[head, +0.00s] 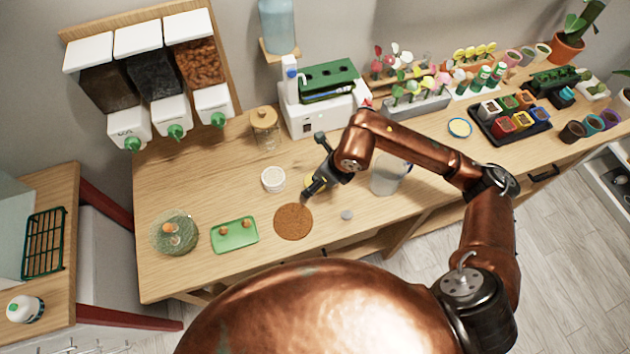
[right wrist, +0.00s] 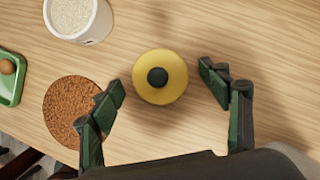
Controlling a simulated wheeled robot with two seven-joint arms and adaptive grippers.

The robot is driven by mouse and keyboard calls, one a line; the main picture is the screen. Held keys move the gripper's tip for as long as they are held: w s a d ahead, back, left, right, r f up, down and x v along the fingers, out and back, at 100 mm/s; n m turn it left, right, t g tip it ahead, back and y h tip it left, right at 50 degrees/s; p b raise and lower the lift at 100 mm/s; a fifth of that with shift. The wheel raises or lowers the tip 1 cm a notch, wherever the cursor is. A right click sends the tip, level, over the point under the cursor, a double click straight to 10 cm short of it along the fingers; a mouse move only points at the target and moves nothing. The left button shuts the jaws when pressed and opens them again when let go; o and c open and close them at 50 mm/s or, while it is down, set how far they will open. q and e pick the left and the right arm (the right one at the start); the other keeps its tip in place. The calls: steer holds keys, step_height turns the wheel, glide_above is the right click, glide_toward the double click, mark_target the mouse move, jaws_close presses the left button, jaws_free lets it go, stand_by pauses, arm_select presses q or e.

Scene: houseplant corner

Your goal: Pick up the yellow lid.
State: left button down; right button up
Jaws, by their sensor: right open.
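The yellow lid (right wrist: 171,92) is a round disc with a dark knob in its middle, lying on the wooden table. My right gripper (right wrist: 161,81) is open in the right wrist view, with one finger to each side of the lid and nothing held. In the head view my right gripper (head: 309,191) is low over the table, and only a sliver of the lid (head: 308,181) shows beside it. The height of the fingertips above the table is hard to tell. My left gripper is not in view.
A round brown cork mat (head: 293,222) lies close by, with a white cup (head: 273,179) behind it. A green tray (head: 234,236) is further left. A clear container (head: 388,178) stands right of my gripper. A small grey disc (head: 347,215) lies near the front edge.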

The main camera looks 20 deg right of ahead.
steer(key=shift+c, duration=0.3)
steer(key=c, duration=0.9)
steer(key=shift+r, duration=0.1)
steer(key=shift+c, duration=0.2)
